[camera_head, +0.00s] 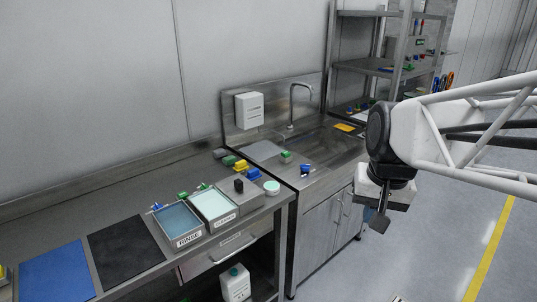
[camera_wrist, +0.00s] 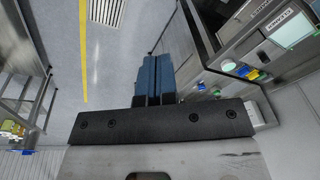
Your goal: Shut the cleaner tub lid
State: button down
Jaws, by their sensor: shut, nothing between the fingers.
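The cleaner tub (camera_head: 236,214) is a metal tub with a label on its front and pale mint liquid inside. It stands open on the counter, right of the rinse tub (camera_head: 189,239). In the wrist view the pale liquid of a labelled tub shows at the top right, likely the cleaner tub (camera_wrist: 290,28). A grey flat-topped piece with a black knob (camera_head: 239,185) sits just right of the cleaner tub; I cannot tell if it is the lid. My gripper (camera_head: 379,222) is shut and empty, over the floor right of the sink cabinet, far from the tub. Its fingers (camera_wrist: 155,75) are together.
Blue (camera_head: 56,272) and black (camera_head: 125,248) mats lie left of the tubs. Small green, yellow and blue parts lie behind and right of them. A round mint-topped container (camera_head: 271,187) stands near the counter edge. The sink (camera_head: 325,143) and shelves are behind. Floor around my gripper is clear.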

jog(key=w+a+m+g+y, duration=0.15)
jog(key=w+a, duration=0.35)
jog(key=w, duration=0.9)
jog(key=w+a+m+g, duration=0.15)
jog(key=w+a, duration=0.35)
jog(key=w, duration=0.8)
jog(key=w+a+f+m, duration=0.1)
jog(key=w+a+f, duration=0.3)
jog(key=w, duration=0.3)
jog(key=w+a+f+m+g, duration=0.1)
jog(key=w+a+f, duration=0.3)
jog(key=w+a, duration=0.2)
jog(key=w+a+f+m+g+y, duration=0.1)
jog(key=w+a+f, duration=0.3)
jog(key=w, duration=0.5)
jog(key=shift+w+a+f+m, duration=0.2)
jog(key=shift+w+a+m, duration=0.3)
jog(key=shift+a, duration=0.55)
jog(key=shift+s, duration=0.15)
